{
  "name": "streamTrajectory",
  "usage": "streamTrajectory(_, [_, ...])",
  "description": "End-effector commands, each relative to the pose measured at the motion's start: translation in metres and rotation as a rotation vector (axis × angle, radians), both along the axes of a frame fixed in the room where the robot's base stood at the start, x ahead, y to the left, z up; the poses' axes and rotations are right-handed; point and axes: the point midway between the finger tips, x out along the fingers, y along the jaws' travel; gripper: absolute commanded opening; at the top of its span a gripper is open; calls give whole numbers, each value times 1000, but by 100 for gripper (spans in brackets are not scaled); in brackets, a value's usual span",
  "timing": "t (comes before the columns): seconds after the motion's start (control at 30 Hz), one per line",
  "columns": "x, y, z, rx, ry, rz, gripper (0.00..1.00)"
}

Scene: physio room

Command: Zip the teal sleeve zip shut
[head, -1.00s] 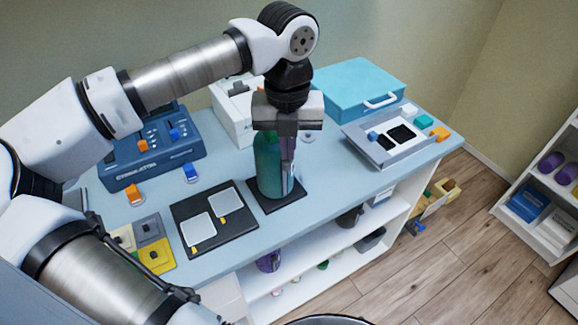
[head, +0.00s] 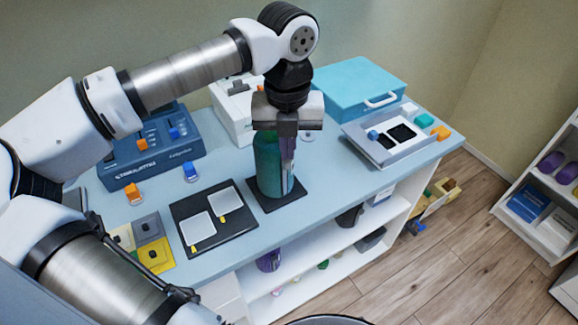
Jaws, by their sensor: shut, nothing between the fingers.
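The teal sleeve (head: 266,165) stands upright like a bottle on a black square base on the light blue table. Its zip runs down the side that faces me and is mostly hidden by my gripper's fingers. My gripper (head: 287,165) points straight down from above, shut, with its fingers along the right part of the sleeve's front. The zip's pull tab is too small to make out, and I cannot tell whether the fingers touch the sleeve.
A black board with two grey pads (head: 215,220) lies left of the sleeve. A blue device (head: 150,165) and a white box (head: 233,115) stand behind. A teal case (head: 358,88) and a grey tray (head: 375,152) are at the right. Small coloured blocks lie around.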

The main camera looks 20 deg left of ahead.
Motion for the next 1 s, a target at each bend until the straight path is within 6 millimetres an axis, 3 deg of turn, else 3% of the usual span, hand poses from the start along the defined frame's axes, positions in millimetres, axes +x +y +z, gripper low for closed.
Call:
streamTrajectory(0.8, [0,0,-35,1,0,0,0])
streamTrajectory(1.0, [-2,-2,-31,1,1,0,0])
